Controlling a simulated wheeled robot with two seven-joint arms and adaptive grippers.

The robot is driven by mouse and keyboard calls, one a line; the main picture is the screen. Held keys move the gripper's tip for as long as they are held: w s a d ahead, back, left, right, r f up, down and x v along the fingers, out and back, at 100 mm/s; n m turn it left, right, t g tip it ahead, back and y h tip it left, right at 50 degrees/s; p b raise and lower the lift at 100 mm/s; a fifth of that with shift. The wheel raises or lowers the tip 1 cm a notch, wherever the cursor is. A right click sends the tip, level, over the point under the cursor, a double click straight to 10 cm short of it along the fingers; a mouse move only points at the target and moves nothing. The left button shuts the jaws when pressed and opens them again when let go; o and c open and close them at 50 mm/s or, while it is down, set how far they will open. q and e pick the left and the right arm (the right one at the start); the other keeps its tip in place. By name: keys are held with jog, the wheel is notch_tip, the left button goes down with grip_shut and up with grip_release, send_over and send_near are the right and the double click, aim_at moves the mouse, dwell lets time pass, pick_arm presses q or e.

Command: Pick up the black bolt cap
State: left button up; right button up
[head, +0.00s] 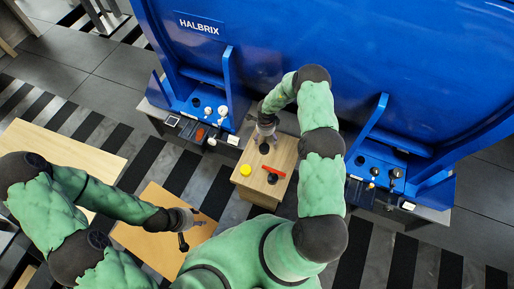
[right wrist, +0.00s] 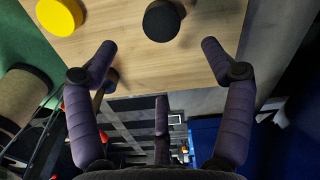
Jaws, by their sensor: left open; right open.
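A black round cap (head: 264,148), which I take for the black bolt cap, stands on the small wooden stand (head: 246,186) in the head view. In the right wrist view the same cap (right wrist: 161,20) shows at the top, between and beyond my right fingertips. My right gripper (head: 265,134) is open and empty, close to the cap at the far end of the stand; whether it touches is hard to tell, but it does not grip it. My left gripper (head: 193,228) is open over the lower wooden table (head: 155,243), away from the cap.
On the stand are a yellow cap (head: 246,170), which also shows in the right wrist view (right wrist: 60,15), a red bar-shaped part (head: 267,165) and another dark round part (head: 272,178). A large blue HALBRIX machine (head: 300,50) rises just behind the stand. Striped floor (head: 215,190) separates stand and table.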

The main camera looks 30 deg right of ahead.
jog(key=b, duration=0.2)
send_over(265, 147)
jog(key=f, duration=0.5)
jog(key=shift+s+a+f, duration=0.15)
jog(key=shift+a+f, duration=0.1)
jog(key=shift+f, duration=0.1)
jog(key=shift+d+f+b, duration=0.15)
jog(key=shift+f+b, duration=1.5)
jog(key=shift+f, duration=0.95)
jog(key=shift+r, duration=0.1)
jog(key=c, duration=1.1)
